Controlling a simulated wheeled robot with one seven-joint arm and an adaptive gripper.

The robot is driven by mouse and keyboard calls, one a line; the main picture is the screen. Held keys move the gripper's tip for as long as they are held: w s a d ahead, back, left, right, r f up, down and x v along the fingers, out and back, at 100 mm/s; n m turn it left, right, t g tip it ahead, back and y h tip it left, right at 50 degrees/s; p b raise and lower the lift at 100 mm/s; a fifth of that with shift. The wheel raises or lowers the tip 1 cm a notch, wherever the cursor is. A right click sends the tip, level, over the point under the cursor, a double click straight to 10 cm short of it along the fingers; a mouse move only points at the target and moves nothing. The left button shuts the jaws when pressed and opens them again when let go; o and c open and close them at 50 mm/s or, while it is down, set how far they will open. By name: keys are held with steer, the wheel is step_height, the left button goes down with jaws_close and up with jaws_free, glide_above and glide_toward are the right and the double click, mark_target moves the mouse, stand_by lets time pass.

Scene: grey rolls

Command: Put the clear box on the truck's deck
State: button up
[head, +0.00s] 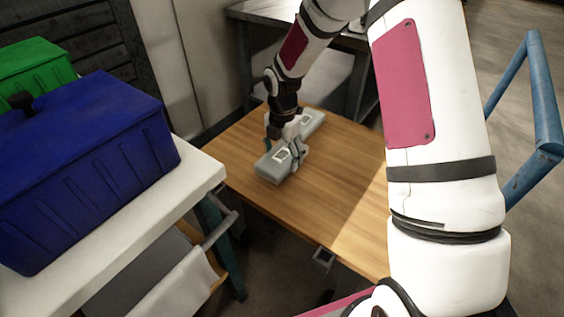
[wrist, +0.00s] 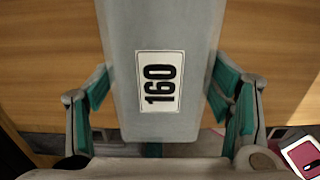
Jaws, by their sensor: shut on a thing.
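A long, pale grey box (head: 270,170) is at the far left part of the wooden deck (head: 335,190) in the head view. It looks grey rather than clear. In the wrist view the box (wrist: 160,30) runs away from my gripper, with a white label reading 160 on its top. My gripper (head: 287,146) is shut on it from above, with teal finger pads (wrist: 165,105) at both its sides. My gripper hides the box's middle in the head view. I cannot tell whether the box touches the deck or hangs just above it.
A white-topped table (head: 120,225) stands at the left with a dark blue bin (head: 90,160) and a green bin (head: 35,62). A blue tubular bar (head: 545,110) rises at the right. A grey table (head: 262,12) stands behind. The deck's near part is bare.

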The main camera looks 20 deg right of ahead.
mark_target(282, 160)
steer(key=shift+w+d+f, duration=0.1)
steer(key=shift+w+d, duration=0.05)
steer(key=shift+w, duration=0.7)
steer(key=shift+f+b, duration=0.95)
steer(key=shift+f, duration=0.85)
steer(key=o, duration=1.3)
steer(key=shift+c, duration=0.2)
